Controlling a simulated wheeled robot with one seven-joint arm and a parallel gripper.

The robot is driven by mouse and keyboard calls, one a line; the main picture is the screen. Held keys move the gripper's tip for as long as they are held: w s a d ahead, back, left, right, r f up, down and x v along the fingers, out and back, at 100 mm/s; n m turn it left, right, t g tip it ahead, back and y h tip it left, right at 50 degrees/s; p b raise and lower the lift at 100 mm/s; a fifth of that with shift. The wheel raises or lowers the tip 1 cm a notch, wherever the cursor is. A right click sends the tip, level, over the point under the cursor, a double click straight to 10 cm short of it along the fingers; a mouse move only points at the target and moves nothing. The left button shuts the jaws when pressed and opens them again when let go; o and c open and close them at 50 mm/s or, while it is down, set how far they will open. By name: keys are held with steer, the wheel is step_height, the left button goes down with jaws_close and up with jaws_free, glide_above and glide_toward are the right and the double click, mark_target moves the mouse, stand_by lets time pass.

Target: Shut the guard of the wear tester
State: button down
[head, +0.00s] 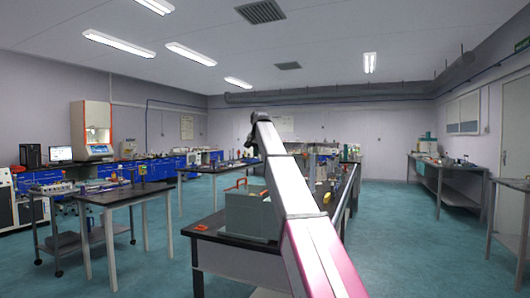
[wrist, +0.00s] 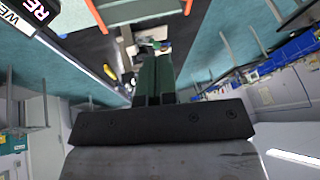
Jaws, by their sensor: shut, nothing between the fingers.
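A grey-green box (head: 250,214) with a red handle (head: 236,184) stands on the near dark-topped bench (head: 238,256) in the head view. I cannot tell whether it is the wear tester, and I cannot make out a guard or its state. In the wrist view a grey-green body (wrist: 130,12) with orange-red ends shows at the top edge. My gripper (wrist: 157,58) is shut and empty in the wrist view, its dark green fingers together. In the head view my raised arm hides part of the bench behind the box.
Black and white labels reading "WE" and "RE" (wrist: 16,17) show at the wrist view's upper left. Another bench (head: 120,194) stands left, with floor between. A grey side bench (head: 447,168) stands right, beyond open teal floor (head: 395,235). Small items crowd the middle bench's far end.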

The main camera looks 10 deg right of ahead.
steer(key=w+a+f, duration=0.1)
steer(key=a+f, duration=0.2)
steer(key=w+a+f+h, duration=0.1)
steer(key=w+a+f, duration=0.1)
steer(key=f, duration=0.1)
steer(key=w+a+f+g+h, duration=0.1)
steer(key=w+a+f, duration=0.1)
steer(key=a+f, duration=0.1)
steer(key=shift+a+f+n, duration=0.3)
steer(key=shift+f, duration=0.15)
steer(key=shift+w+a+f+g+h, duration=0.1)
steer(key=shift+a+f+g+h, duration=0.1)
steer(key=shift+f, duration=0.25)
steer(key=shift+w+a+f+g+h, duration=0.1)
steer(key=shift+f+g+h, duration=0.1)
steer(key=shift+f, duration=0.2)
